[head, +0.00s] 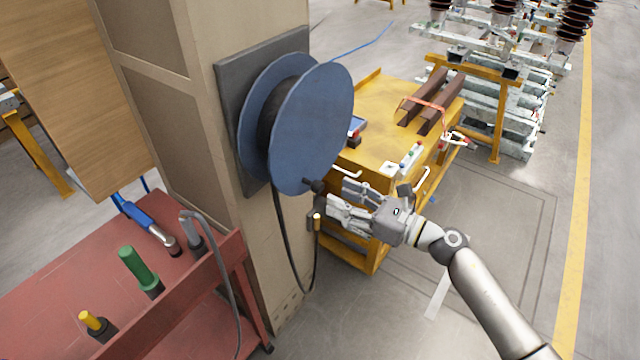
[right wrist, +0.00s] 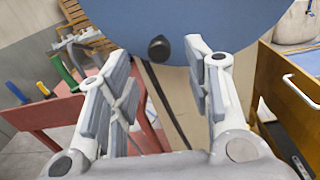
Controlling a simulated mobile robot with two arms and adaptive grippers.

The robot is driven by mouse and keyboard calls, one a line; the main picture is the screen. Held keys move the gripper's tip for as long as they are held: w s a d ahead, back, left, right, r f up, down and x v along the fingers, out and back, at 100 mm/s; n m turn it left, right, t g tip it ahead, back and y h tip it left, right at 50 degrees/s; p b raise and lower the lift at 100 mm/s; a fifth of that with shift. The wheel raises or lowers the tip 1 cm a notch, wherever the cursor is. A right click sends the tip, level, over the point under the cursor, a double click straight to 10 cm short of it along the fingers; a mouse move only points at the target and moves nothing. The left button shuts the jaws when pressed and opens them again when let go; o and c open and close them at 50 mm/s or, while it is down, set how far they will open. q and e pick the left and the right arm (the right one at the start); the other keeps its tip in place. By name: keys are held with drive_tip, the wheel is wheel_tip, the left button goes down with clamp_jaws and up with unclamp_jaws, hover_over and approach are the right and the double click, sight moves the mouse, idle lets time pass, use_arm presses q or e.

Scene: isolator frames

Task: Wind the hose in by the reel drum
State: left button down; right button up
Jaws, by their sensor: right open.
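The blue reel drum (head: 312,128) is mounted on a dark plate (head: 228,95) on a beige column. A dark knob (head: 314,186) sits low on the drum's face; it also shows in the right wrist view (right wrist: 159,48). My right gripper (head: 337,200) is open and empty, just right of the knob. In the right wrist view the knob lies ahead, between the fingertips in the picture and apart from them. My left gripper is not in view.
A red bench (head: 60,290) with several coloured-handled tools stands at lower left. A yellow cabinet (head: 375,160) with brown bars on top stands behind my right gripper. Open floor (head: 480,230) lies to the right.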

sight(322, 189)
drive_tip(key=p+x, duration=0.1)
drive_tip(key=x, duration=0.5)
drive_tip(key=shift+w+a, duration=0.2)
drive_tip(key=shift+a, duration=0.1)
drive_tip(key=shift+c, duration=0.5)
clamp_jaws()
